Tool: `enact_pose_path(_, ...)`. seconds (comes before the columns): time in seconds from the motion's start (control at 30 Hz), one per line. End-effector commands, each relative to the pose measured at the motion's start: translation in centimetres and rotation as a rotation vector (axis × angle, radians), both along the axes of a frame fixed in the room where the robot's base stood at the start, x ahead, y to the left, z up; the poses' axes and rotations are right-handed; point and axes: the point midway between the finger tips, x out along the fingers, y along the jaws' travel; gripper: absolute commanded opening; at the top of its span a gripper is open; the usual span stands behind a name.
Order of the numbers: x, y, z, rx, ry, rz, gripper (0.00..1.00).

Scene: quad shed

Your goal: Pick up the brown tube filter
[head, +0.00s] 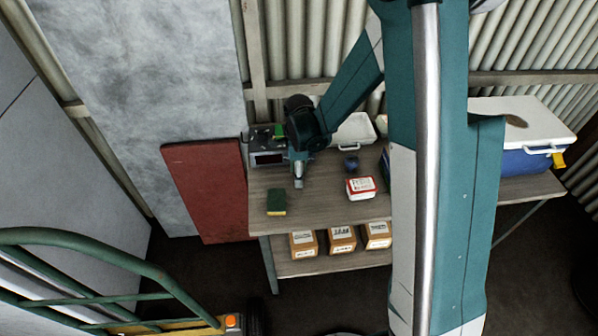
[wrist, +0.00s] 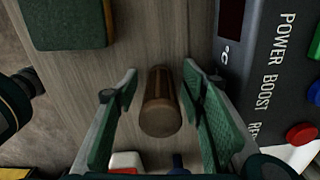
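The brown tube filter (wrist: 160,105) shows in the wrist view as a short brown cylinder with a paler round end toward the camera. It lies between the two green-padded fingers of my gripper (wrist: 160,76). The fingers are open, with a visible gap to the tube on each side, wider on the left. In the head view my gripper (head: 298,178) points down over the left part of the wooden workbench (head: 322,205). I cannot make out the tube in that view.
A device with knobs and buttons (wrist: 270,75) stands close to the right finger; it also shows in the head view (head: 266,160). A green block (head: 277,198) lies nearer the front edge. A red and white box (head: 361,188) and a small dark-blue object (head: 351,164) are to the right.

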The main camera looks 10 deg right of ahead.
Motion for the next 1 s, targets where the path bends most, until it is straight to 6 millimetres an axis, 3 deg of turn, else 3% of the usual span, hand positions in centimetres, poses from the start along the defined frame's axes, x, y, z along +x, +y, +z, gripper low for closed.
enact_pose_path(0.43,0.00,0.00,0.03,0.000,0.000,0.000,0.40)
enact_pose_path(0.67,0.00,0.00,0.03,0.000,0.000,0.000,0.10)
enact_pose_path(1.0,0.00,0.00,0.12,0.000,0.000,0.000,0.10)
